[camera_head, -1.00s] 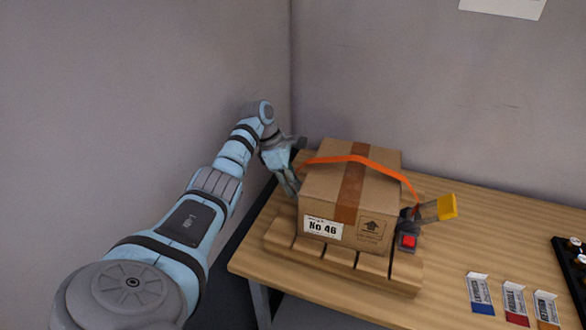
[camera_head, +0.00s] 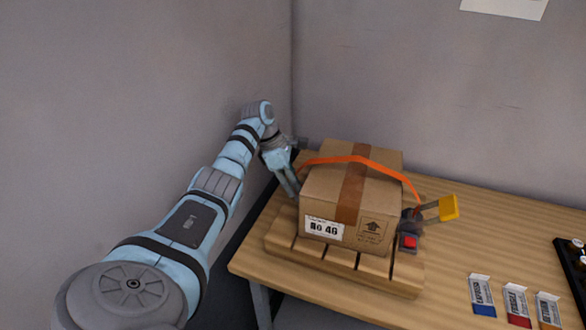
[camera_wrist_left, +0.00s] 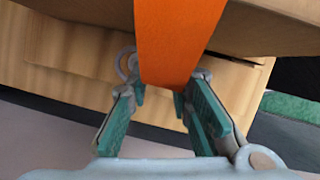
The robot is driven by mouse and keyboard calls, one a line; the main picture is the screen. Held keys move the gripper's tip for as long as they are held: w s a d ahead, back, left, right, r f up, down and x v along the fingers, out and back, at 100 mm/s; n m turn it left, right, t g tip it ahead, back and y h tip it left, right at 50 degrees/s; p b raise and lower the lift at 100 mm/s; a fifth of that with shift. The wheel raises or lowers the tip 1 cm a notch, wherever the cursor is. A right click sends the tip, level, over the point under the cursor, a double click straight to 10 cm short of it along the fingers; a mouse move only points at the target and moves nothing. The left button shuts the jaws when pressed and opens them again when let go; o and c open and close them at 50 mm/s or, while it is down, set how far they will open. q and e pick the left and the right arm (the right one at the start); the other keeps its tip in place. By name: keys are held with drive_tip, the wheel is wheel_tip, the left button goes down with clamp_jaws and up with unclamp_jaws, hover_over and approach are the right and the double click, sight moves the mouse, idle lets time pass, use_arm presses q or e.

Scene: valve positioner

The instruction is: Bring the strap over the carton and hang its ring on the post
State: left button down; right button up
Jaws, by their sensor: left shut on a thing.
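The carton (camera_head: 335,195), labelled No 46, sits on a slatted wooden pallet (camera_head: 385,277). The orange strap (camera_head: 375,163) runs from the buckle at the carton's right side, over the top, to the left side. My left gripper (camera_head: 293,188) is low beside the carton's left side, shut on the strap's end. In the left wrist view the strap (camera_wrist_left: 178,40) comes down between the fingers (camera_wrist_left: 163,98). A grey ring-shaped piece (camera_wrist_left: 125,65) shows beside the strap, partly behind a finger. I cannot make out the post. My right gripper is not in view.
Several small labelled packets (camera_head: 515,303) lie at the front right of the table (camera_head: 480,235). A black tray (camera_head: 572,275) is at the right edge. Walls stand behind and left.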

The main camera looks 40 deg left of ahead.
use_arm(q)
drive_tip(key=shift+f+b, duration=1.05)
drive_tip(key=shift+f, duration=0.3)
drive_tip(key=c, duration=1.4)
unclamp_jaws()
drive_tip(key=shift+r, duration=0.1)
drive_tip(key=shift+o, duration=0.2)
